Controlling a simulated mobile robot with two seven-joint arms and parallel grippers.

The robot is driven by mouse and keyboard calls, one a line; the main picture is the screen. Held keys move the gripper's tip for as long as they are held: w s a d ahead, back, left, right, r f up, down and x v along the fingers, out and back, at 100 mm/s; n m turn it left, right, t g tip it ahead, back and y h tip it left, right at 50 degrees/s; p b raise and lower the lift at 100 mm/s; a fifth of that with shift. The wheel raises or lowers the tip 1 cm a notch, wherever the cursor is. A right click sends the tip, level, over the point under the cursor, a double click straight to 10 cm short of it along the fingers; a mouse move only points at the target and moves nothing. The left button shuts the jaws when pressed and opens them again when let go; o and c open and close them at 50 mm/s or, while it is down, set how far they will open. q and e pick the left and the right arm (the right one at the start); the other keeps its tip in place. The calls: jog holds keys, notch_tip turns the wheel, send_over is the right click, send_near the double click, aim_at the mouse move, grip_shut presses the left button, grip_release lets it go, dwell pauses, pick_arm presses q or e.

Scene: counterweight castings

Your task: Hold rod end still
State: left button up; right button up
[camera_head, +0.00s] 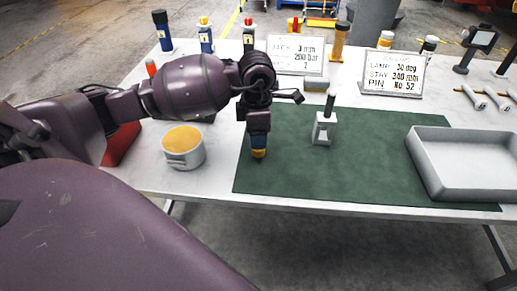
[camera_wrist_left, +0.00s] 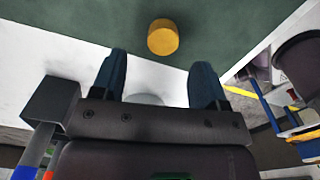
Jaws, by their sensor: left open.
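A white upright fitting with a dark rod standing in it (camera_head: 324,128) is on the green mat (camera_head: 375,165); I cannot tell whether this is the rod end. A small yellow cylinder (camera_head: 258,153) is near the mat's left front edge and shows in the left wrist view (camera_wrist_left: 163,37). My left gripper (camera_head: 259,145) points down over this cylinder, its blue fingers partly hiding it. In the left wrist view the fingers (camera_wrist_left: 158,76) are apart with nothing held between them, and the cylinder lies beyond their tips. My right gripper is in neither view.
A white pot with yellow contents (camera_head: 193,158) stands left of the mat. A grey tray (camera_head: 432,172) overlaps the mat's right side. Bottles and two printed signs (camera_head: 393,75) line the back. The middle front of the mat is clear.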

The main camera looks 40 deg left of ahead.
pick_arm(q)
jog(key=f, duration=0.3)
jog(key=shift+d+f, duration=0.25)
jog(key=shift+f, duration=0.1)
jog(key=shift+f+b, duration=0.3)
jog(key=shift+f, duration=0.35)
jog(key=shift+c, duration=0.6)
jog(key=c, duration=0.9)
jog(key=shift+r, duration=0.15)
